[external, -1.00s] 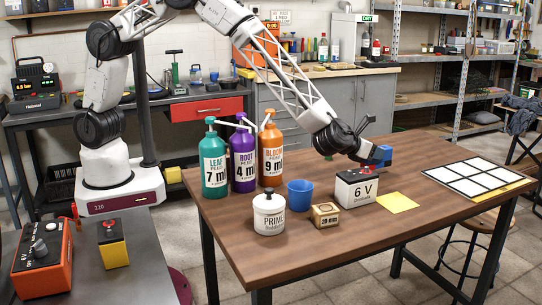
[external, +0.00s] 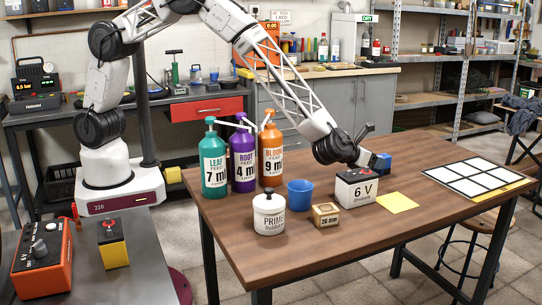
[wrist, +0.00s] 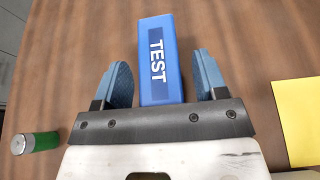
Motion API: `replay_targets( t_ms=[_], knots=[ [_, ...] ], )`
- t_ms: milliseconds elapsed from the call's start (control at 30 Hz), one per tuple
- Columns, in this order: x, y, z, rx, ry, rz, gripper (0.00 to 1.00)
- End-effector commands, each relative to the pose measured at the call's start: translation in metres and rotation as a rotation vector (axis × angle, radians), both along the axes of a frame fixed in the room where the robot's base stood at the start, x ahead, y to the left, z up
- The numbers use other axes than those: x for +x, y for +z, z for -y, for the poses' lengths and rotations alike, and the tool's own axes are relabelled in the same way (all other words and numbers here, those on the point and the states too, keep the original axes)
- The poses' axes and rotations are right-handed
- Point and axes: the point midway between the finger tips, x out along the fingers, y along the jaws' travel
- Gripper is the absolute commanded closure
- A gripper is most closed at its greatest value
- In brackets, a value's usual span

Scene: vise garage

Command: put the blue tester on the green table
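The blue tester (wrist: 158,60), a flat blue block marked TEST, lies on the brown wooden table top in the wrist view. My gripper (wrist: 162,70) is open, with one blue-grey finger on each side of the tester's near part and narrow gaps showing. The tester's far end reaches past the fingertips. In the external view my gripper (external: 372,160) is low over the brown table, behind the 6 V battery box. The blue tester (external: 384,161) shows there, partly hidden. No table with a green top is clearly visible.
The 6 V box (external: 356,189), a yellow pad (external: 398,202), a blue cup (external: 300,193), a white jar (external: 269,214) and a small box (external: 325,215) stand nearby. Three pump bottles (external: 243,160) stand left. A white-tiled panel (external: 470,179) lies right.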

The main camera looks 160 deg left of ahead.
Motion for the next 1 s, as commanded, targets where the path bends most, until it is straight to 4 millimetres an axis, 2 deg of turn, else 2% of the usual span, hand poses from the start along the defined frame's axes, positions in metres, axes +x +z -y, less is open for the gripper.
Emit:
replay_targets(
  t_ms=[367,733,1000],
  knots=[
    [0.0,0.004,0.002,0.0,0.0,0.0,0.34],
    [0.0,0.016,0.029,0.001,0.0,0.0,0.34],
    [0.0,0.058,0.028,0.001,-0.001,0.001,0.34]
  ],
)
